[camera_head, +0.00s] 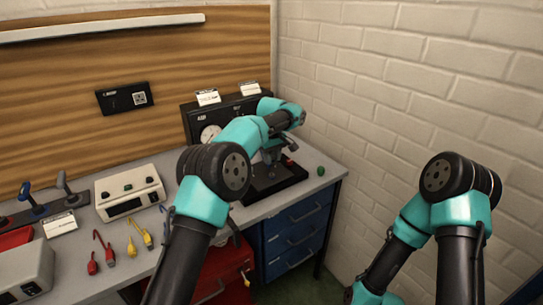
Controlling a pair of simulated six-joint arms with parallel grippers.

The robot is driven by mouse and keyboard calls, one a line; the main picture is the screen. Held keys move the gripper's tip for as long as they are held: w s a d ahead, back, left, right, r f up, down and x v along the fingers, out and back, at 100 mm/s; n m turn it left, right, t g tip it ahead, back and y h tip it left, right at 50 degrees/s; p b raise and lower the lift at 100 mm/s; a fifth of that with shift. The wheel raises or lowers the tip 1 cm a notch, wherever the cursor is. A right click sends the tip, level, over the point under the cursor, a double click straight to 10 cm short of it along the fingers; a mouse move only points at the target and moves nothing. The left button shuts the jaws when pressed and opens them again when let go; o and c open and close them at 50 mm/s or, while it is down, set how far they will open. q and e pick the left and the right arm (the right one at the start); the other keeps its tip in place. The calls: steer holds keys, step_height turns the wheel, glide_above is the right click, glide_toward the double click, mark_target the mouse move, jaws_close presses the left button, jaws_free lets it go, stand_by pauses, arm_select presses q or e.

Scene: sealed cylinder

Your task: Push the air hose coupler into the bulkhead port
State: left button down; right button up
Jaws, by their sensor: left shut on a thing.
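My left arm reaches from the bottom centre to the back of the bench. My left gripper (268,156) points down over a black base plate (285,181) in front of a black panel with a round gauge (210,134). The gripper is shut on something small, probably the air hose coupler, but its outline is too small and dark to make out. The bulkhead port cannot be picked out; my left arm covers part of the panel. My right arm is at the right, and its gripper is outside the picture.
A green knob (322,171) stands on the bench right of the base plate. A white box (128,191), red and yellow clips (104,248) and levers (32,198) stand at the left. Blue drawers (298,237) are below. A brick wall (400,90) bounds the right.

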mark_target(272, 174)
arm_select(q)
steer(key=shift+f, duration=2.5)
steer(key=shift+f, duration=0.5)
steer(key=c, duration=0.7)
jaws_free()
steer(key=shift+c, duration=0.2)
steer(key=shift+r, duration=0.15)
step_height(272, 174, up, 15)
steer(key=shift+r, duration=1.05)
